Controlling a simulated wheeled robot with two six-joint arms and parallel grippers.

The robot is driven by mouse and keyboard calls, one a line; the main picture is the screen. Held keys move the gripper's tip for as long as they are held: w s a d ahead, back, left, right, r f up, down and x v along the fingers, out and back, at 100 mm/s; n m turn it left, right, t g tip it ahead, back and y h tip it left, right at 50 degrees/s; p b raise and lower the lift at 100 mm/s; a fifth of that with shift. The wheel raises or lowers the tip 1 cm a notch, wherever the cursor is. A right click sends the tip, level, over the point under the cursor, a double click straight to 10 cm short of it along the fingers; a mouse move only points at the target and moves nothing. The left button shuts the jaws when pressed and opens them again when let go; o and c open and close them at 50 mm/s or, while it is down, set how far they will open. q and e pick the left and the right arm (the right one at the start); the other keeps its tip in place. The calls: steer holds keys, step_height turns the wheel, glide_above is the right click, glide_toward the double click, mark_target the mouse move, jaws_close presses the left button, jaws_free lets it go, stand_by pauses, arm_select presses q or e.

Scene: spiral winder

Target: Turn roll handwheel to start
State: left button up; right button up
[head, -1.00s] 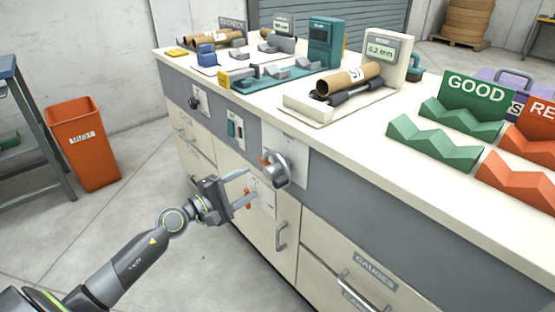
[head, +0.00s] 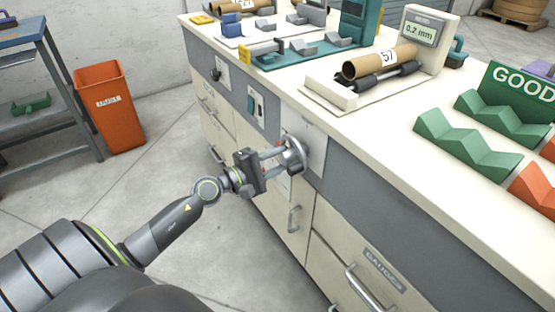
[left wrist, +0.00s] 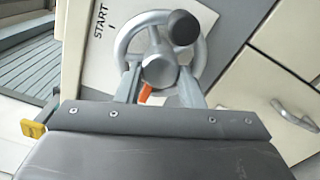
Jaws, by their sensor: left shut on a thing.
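The roll handwheel (head: 294,155) is a grey metal wheel on the front of the bench. In the left wrist view the wheel (left wrist: 206,52) shows its round hub, a black knob (left wrist: 183,28) at upper right and an orange mark (left wrist: 145,93) below the hub. A white plate (left wrist: 92,62) behind it reads START with a short line, left of the wheel. My left gripper (head: 281,156) reaches the wheel from the front and is shut on it, its fingers on either side of the hub. My right gripper is out of view.
The bench top (head: 385,112) carries a roller gauge (head: 432,38) reading 0.2 mm, a cardboard tube (head: 372,62) and green V-blocks (head: 475,138). A switch (head: 251,104) and a small knob (head: 216,75) sit left of the wheel. Drawer handles stick out below. An orange bin (head: 112,115) stands on open floor.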

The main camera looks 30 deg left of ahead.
arm_select(q)
steer(key=c, duration=0.3)
